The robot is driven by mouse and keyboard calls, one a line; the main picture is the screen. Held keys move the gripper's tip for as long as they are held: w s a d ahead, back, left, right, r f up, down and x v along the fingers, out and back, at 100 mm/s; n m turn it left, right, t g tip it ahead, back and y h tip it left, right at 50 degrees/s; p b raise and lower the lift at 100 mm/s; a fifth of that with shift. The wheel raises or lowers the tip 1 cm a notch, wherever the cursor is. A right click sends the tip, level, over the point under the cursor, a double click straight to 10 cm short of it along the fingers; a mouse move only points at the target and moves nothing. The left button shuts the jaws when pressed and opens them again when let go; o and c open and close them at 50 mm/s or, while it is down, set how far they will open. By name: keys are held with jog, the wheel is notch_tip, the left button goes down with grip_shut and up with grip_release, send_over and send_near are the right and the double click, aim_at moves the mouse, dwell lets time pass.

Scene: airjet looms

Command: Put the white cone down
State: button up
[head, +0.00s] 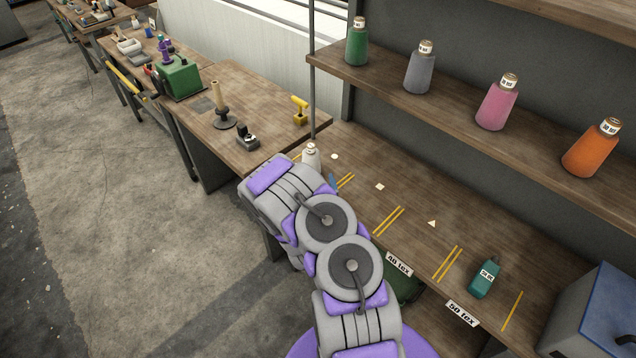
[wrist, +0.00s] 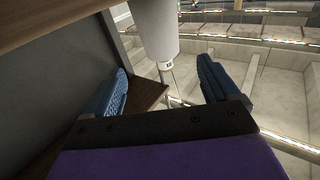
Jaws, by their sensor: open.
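The white cone (head: 311,157) stands upright near the left end of the workbench (head: 365,158) in the head view, just past the end of my arm; its lower part is hidden by the arm. In the wrist view the white cone (wrist: 158,28) shows upside down, its labelled tip pointing down the picture. My gripper (wrist: 163,85) is open, its two blue fingers spread on either side of the cone's line, with a gap to each. In the head view only a bit of a blue finger shows. I cannot tell exactly how the cone's base meets the bench.
Yellow line pairs and small white marks lie on the bench. A teal cone (head: 485,278) stands near the "50 tex" label (head: 462,313). Green, grey, pink and orange cones stand on the shelf (head: 450,100) above. A post (head: 312,70) rises close behind the white cone.

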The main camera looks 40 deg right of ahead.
jog(key=r+m+g+h, duration=0.1)
jog(key=s+d+r+m+g+p, duration=0.1)
jog(key=g, duration=0.1)
jog(key=shift+s+h, duration=0.15)
jog(key=shift+h, duration=0.25)
jog(key=shift+d+r+m+g, duration=0.25)
jog(key=shift+m+g, duration=0.25)
jog(key=shift+g, duration=0.3)
jog(key=s+a+r+n+g+y, duration=0.1)
jog(key=s+a+r+g+y, duration=0.25)
jog(key=a, duration=0.45)
jog(key=s+a+r+g+y, duration=0.2)
jog(key=a+r, duration=0.2)
jog(key=a, duration=0.3)
jog(key=s+a+r+n+g+y, duration=0.1)
jog(key=s+a+r+g+y, duration=0.15)
jog(key=a, duration=0.55)
jog(key=s+a+r+n+g+y, duration=0.1)
jog(key=s+a+r, duration=0.4)
jog(key=s, duration=0.7)
jog(key=s+a+r+n+g+y, duration=0.2)
jog(key=s+a+r+n+g, duration=0.2)
jog(key=s, duration=0.8)
notch_tip(320, 180, up, 3)
jog(key=shift+a+r+n, duration=0.15)
jog(key=shift+a+n, duration=0.25)
jog(key=shift+n, duration=0.8)
